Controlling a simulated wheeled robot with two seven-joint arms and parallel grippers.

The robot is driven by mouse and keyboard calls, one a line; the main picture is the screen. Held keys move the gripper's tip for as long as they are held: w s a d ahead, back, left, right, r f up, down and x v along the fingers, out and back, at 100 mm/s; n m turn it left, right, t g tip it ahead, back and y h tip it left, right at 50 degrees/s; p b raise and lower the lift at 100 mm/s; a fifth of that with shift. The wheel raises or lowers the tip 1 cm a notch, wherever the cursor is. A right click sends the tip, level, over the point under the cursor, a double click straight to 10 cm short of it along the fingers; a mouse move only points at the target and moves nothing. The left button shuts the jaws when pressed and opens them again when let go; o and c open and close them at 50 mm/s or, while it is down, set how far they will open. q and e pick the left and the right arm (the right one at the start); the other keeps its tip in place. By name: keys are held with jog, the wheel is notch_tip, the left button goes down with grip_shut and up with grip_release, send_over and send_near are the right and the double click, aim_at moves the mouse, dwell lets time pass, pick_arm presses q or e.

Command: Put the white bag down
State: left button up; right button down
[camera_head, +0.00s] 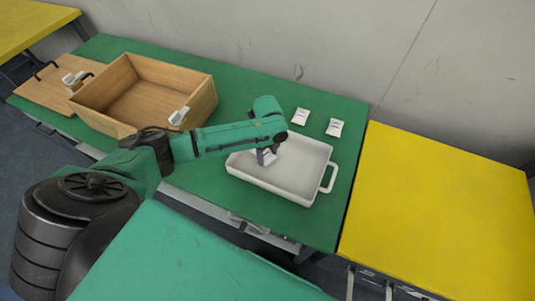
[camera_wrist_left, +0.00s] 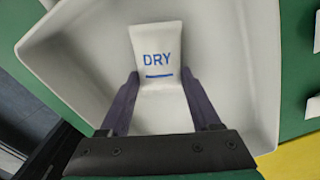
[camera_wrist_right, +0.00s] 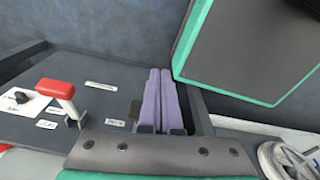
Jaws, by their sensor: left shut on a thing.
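The white bag (camera_wrist_left: 157,50), with blue "DRY" lettering and a line under it, is between the two fingers of my left gripper (camera_wrist_left: 158,85). In the head view the left gripper (camera_head: 266,156) is over the left part of the white tray (camera_head: 300,185), low inside its rim, and the arm hides most of the bag. I cannot tell whether the bag touches the tray floor. The tray also shows around the bag in the left wrist view (camera_wrist_left: 235,70). My right gripper (camera_wrist_right: 160,95) has its fingers together, with nothing between them.
Two other white bags (camera_head: 300,116) (camera_head: 335,127) lie on the green table (camera_head: 240,95) behind the tray. A yellow table (camera_head: 440,200) is clear at right.

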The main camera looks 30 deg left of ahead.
aim_at(268, 155)
pick_arm(q)
jog(key=shift+f, duration=0.1)
jog(key=o, duration=1.4)
jog(key=shift+c, duration=0.2)
notch_tip(268, 155, up, 12)
jog(key=shift+r, duration=0.2)
